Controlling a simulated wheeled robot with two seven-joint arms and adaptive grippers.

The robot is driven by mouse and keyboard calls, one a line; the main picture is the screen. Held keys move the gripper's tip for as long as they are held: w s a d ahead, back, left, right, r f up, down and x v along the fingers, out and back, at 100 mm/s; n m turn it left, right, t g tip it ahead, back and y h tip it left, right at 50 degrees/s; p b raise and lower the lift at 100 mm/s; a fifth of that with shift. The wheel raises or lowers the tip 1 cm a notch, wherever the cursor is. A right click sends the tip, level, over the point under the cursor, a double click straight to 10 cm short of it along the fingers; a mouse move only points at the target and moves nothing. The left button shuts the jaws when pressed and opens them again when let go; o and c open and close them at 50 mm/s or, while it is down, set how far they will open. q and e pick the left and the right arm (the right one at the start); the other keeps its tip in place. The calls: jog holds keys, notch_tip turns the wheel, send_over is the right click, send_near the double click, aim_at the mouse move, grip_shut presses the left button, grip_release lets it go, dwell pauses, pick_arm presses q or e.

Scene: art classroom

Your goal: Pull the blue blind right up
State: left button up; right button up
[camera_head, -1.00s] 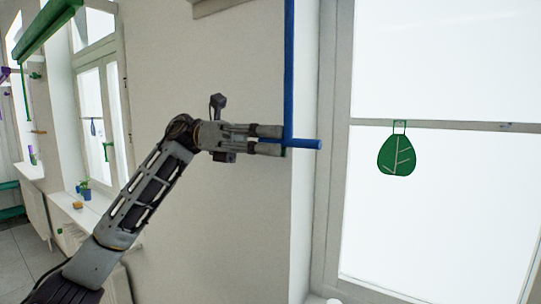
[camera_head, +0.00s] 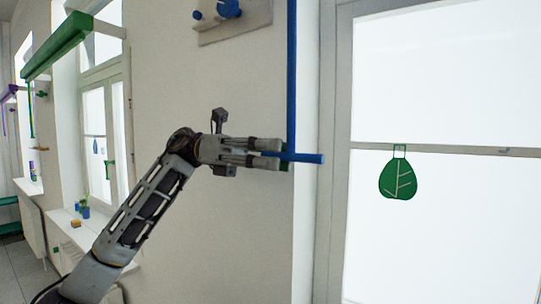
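A long blue pull cord or rod (camera_head: 291,80) hangs straight down in front of the wall, just left of the near window. At its lower end is a blue crossbar handle (camera_head: 310,158), whose right end sticks out past the fingers. My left gripper (camera_head: 282,153) points right, with one finger above the handle and one below, and is shut on it. The gripped part of the handle is mostly hidden by the fingers. The blue blind itself is out of view above. My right gripper is not in view.
A grey wall plate (camera_head: 240,22) with blue knobs sits above my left arm. A green blind (camera_head: 65,42) hangs at the far left window. The wall below my gripper is clear.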

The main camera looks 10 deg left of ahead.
pick_arm(q)
jog(key=shift+w+d+r, duration=0.15)
jog(key=shift+w+d, duration=0.15)
jog(key=shift+w, duration=0.25)
jog(key=shift+s+a, duration=0.15)
jog(key=shift+a, duration=0.55)
jog(key=v, duration=1.1)
jog(key=shift+w+d, duration=0.2)
jog(key=shift+w, duration=0.15)
